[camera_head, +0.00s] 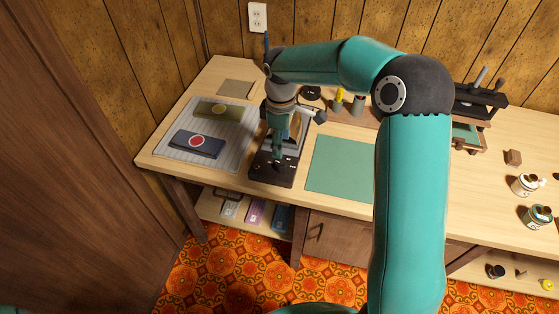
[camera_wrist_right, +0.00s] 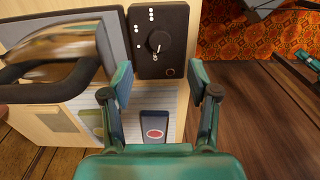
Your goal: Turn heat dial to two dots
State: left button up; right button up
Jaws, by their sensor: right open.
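The heat dial (camera_wrist_right: 158,41) is a round black knob on a dark control panel (camera_wrist_right: 175,15) in the right wrist view. Its white pointer mark faces down, toward a small mark at the panel's lower part. A single white dot, a pair of dots and a larger cluster of dots run up the left side and top around the knob. My right gripper (camera_wrist_right: 163,82) is open and empty, its fingertips apart just short of the panel. In the head view my right gripper (camera_head: 280,145) points down over the dark machine base (camera_head: 262,168), hiding the dial.
A black curved handle (camera_wrist_right: 45,88) stands close beside my right gripper. A striped mat (camera_head: 228,145) with two folded pieces lies left of the machine. A green mat (camera_head: 340,168) lies right of it. Jars (camera_head: 527,184) stand at the far right.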

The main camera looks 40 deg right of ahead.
aim_at(281, 163)
notch_tip(281, 163, down, 8)
jog(key=shift+f, duration=0.1)
dwell(0.4)
grip_shut()
